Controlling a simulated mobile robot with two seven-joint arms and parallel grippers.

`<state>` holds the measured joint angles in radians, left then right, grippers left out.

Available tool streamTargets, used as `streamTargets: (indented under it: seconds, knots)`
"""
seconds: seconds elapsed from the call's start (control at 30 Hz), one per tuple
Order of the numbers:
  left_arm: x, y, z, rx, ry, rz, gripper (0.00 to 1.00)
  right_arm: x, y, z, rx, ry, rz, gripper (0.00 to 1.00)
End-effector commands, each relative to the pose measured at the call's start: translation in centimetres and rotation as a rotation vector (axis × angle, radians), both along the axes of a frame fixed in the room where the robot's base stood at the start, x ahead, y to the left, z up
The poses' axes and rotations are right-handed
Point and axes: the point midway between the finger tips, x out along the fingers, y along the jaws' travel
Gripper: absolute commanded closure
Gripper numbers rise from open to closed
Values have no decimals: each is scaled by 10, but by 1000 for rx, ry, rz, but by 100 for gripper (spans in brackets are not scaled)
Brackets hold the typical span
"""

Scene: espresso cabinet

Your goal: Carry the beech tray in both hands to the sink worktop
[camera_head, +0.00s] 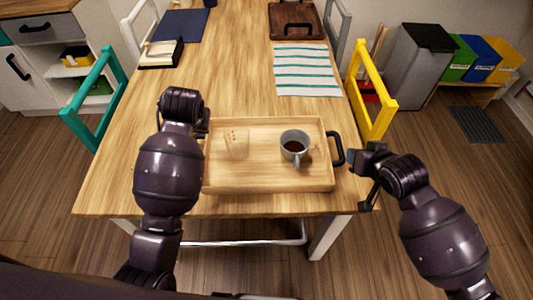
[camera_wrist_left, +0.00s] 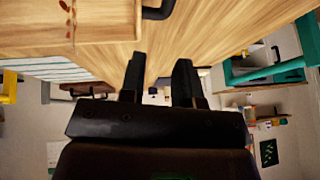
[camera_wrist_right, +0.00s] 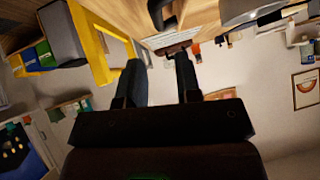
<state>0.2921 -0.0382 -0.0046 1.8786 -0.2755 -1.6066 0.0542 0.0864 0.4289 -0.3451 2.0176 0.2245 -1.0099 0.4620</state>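The beech tray (camera_head: 270,185) lies on the wooden table near its front edge. It carries a grey cup (camera_head: 294,145) of dark liquid and a pale, see-through item (camera_head: 236,144) with small reddish marks. My left gripper (camera_head: 203,124) is at the tray's left side, and the handle there is mostly hidden in the head view. In the left wrist view, that black handle (camera_wrist_left: 157,10) lies beyond the open, empty fingers (camera_wrist_left: 158,72). My right gripper (camera_head: 362,182) is open, to the right of the right black handle (camera_head: 338,150). That handle (camera_wrist_right: 164,14) is beyond the fingers in the right wrist view.
A striped cloth (camera_head: 307,72), a brown board (camera_head: 295,20), a dark blue mat (camera_head: 181,25) and a black-edged holder (camera_head: 162,53) lie farther back on the table (camera_head: 230,80). A teal chair (camera_head: 97,95) stands left and a yellow chair (camera_head: 372,95) right. A grey bin (camera_head: 415,65) is farther right.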

Motion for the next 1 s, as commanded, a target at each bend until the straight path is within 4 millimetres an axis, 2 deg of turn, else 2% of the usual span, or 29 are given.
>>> streamTargets:
  seconds: [0.2, 0.63, 0.77, 1.0]
  knots:
    - [-15, 3, -7, 3, 101, 37, 70, -6, -1, -6, 28, 63, -44, 68]
    - [-14, 5, -13, 4, 107, 37, 70, -2, 0, -10, 30, 65, -46, 68]
    - [-9, 8, -26, 5, 108, 38, 70, 7, 3, -19, 29, 66, -47, 68]
    - [4, 16, -59, 4, 108, 36, 70, 33, 11, -45, 28, 64, -46, 68]
